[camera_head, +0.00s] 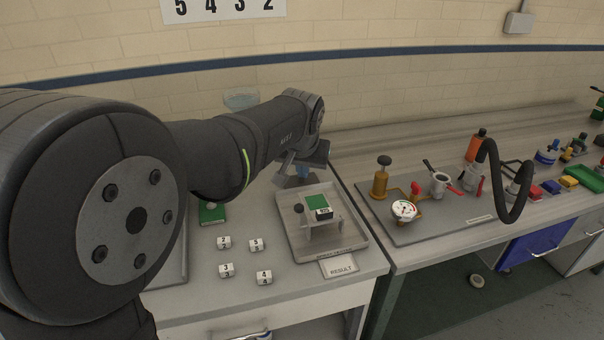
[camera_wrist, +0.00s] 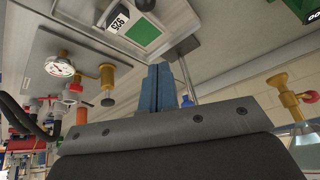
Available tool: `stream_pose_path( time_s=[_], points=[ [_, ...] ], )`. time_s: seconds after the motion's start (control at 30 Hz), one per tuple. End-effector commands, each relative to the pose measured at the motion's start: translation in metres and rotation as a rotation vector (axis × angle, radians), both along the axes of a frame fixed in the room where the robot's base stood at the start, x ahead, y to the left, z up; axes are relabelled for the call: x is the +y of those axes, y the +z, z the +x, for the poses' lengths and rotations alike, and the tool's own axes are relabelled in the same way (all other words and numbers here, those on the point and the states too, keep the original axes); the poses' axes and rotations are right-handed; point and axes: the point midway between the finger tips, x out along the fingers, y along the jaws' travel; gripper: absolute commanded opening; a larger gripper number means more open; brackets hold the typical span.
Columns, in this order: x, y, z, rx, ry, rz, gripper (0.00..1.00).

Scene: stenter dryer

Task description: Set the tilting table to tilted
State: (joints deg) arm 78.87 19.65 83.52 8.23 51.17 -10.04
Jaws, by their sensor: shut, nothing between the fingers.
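The likely tilting table (camera_head: 336,222) is a small pale plate on legs inside a grey tray (camera_head: 364,245). A green square (camera_head: 317,201) and a white-and-black number block (camera_head: 324,214) lie on it, and a dark knob (camera_head: 298,208) is at its left. I cannot tell for sure whether the plate is level. In the wrist view the green square (camera_wrist: 143,32) and the block, reading 925 (camera_wrist: 119,20), show at the top. My gripper (camera_head: 303,172) is at the tray's back edge, behind the plate. Its blue fingers (camera_wrist: 163,88) are together and empty.
Several numbered cubes (camera_head: 256,245) lie on the bench left of the tray. A RESULT card (camera_head: 340,266) lies in front. A board with a gauge (camera_head: 404,210) and a brass pump (camera_head: 381,178) stands right. A glass bowl (camera_head: 241,98) is behind my arm.

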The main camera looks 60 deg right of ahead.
Motion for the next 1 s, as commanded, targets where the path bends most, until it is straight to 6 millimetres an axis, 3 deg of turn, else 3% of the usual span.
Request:
stream_pose_path(
  time_s=[0.33, 0.6, 1.0],
  points=[
    [-0.030, -0.069, 0.015, 0.002, 0.000, 0.005, 0.00],
    [0.001, -0.071, 0.004, 0.000, 0.001, 0.000, 0.00],
    [0.008, -0.072, 0.002, -0.001, 0.001, -0.001, 0.00]
  ],
)
